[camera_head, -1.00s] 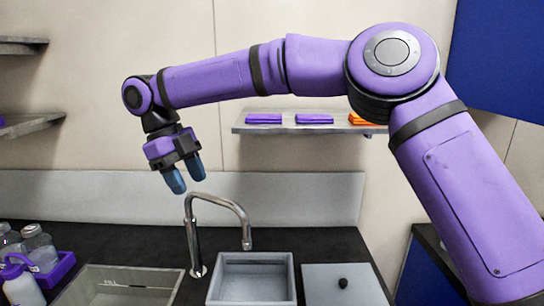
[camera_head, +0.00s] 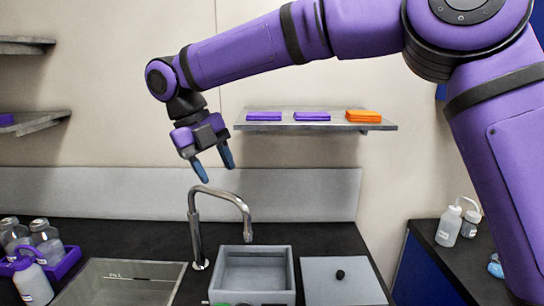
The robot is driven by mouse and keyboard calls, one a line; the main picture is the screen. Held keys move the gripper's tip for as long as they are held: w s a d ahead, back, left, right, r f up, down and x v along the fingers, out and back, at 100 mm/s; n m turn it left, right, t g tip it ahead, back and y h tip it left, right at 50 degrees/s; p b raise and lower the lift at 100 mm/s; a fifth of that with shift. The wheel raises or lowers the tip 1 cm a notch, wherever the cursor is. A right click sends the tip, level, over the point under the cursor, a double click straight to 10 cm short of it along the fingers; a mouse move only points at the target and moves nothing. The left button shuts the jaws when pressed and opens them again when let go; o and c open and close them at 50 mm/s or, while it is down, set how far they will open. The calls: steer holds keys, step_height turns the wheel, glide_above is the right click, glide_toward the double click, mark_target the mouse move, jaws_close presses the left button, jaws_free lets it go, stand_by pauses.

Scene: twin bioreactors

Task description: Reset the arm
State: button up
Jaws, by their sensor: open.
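My gripper (camera_head: 214,170) hangs at the end of my purple arm in the upper middle of the head view. Its two blue fingertips point down and stand apart, with nothing between them. It is in front of the pale wall, just above the curved metal faucet (camera_head: 195,230) in the picture. My arm reaches in from the right edge, bends at a large joint at the top right and runs left to the wrist.
A purple caddy (camera_head: 66,262) holds bottles. A wall shelf (camera_head: 290,125) carries purple and orange items. White bottles (camera_head: 448,227) stand on the right counter.

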steer(key=s+d+r+m+t+y, duration=0.1)
steer(key=s+d+r+m, duration=0.15)
steer(key=d+m, duration=0.6)
steer(key=s+d+r+m+t, duration=0.1)
steer(key=s+d+m, duration=0.2)
steer(key=d+m, duration=0.5)
steer(key=s+d+r+m+y, duration=0.1)
steer(key=s+d+r+m, duration=0.1)
steer(key=d+m, duration=0.6)
steer(key=s+d+f+m+t+y, duration=0.1)
steer(key=s+d+f+m+t, duration=0.1)
steer(key=s+d+m, duration=0.4)
steer(key=s+d+f+m+t+y, duration=0.1)
steer(key=s+d+f+m+t, duration=0.1)
steer(key=s+d+m, duration=0.5)
steer(key=d+m, duration=0.4)
steer(key=m, duration=0.1)
steer(key=shift+s+f, duration=0.15)
